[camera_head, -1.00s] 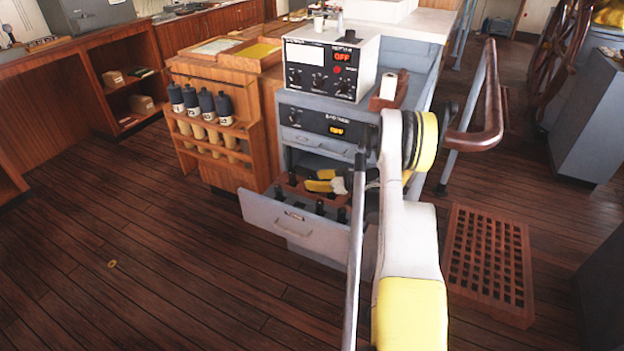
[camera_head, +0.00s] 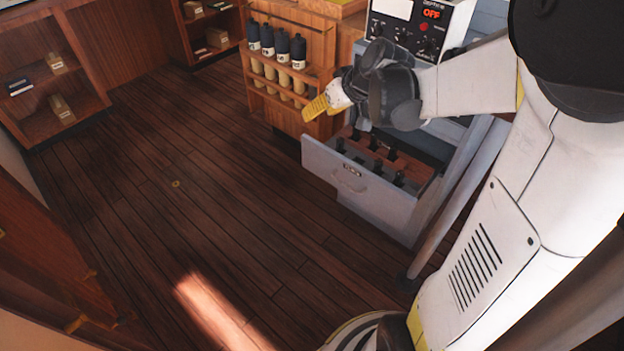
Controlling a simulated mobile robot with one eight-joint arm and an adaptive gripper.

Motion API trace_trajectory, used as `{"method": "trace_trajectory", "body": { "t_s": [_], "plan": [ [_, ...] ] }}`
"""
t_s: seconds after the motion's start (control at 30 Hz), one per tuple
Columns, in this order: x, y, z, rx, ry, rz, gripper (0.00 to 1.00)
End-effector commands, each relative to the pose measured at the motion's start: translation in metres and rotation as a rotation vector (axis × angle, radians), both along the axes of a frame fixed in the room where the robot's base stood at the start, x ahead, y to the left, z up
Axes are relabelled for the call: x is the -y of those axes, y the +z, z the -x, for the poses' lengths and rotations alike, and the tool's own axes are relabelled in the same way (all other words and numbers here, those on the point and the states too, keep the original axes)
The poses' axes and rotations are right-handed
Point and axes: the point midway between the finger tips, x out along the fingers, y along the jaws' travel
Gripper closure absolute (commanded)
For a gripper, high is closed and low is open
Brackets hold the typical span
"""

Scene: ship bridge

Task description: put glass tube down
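My gripper (camera_head: 324,103), white with a yellow finger part, is above and left of the open grey drawer (camera_head: 352,182). It points left, in front of the wooden rack beside the cabinet. I see it from the side and behind, and its dark wrist hides part of it, so its opening does not show. I cannot make out a glass tube in or near it. The drawer holds a brown wooden insert (camera_head: 412,166) with several dark upright pieces, too small to identify.
The wooden rack (camera_head: 318,72) holds several dark-capped bottles (camera_head: 282,52). A white instrument box (camera_head: 452,28) reading OFF stands on the cabinet. Low shelves (camera_head: 70,90) with boxes stand at the left. My arm covers the right side.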

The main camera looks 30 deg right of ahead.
Motion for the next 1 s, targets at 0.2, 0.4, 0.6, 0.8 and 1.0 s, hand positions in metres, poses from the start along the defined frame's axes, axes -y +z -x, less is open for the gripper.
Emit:
{"method": "trace_trajectory", "body": {
  "t_s": [0.2,0.4,0.6,0.8,1.0],
  "plan": [
    [-0.084,0.032,0.091,-0.069,-0.034,0.051,0.56],
    [-0.120,0.031,0.167,-0.082,-0.074,0.101,0.56],
    [-0.129,0.023,0.203,-0.074,-0.098,0.125,0.56],
    [-0.129,0.022,0.208,-0.070,-0.105,0.129,0.56],
    [-0.129,0.022,0.208,-0.071,-0.104,0.128,0.56]
  ]
}}
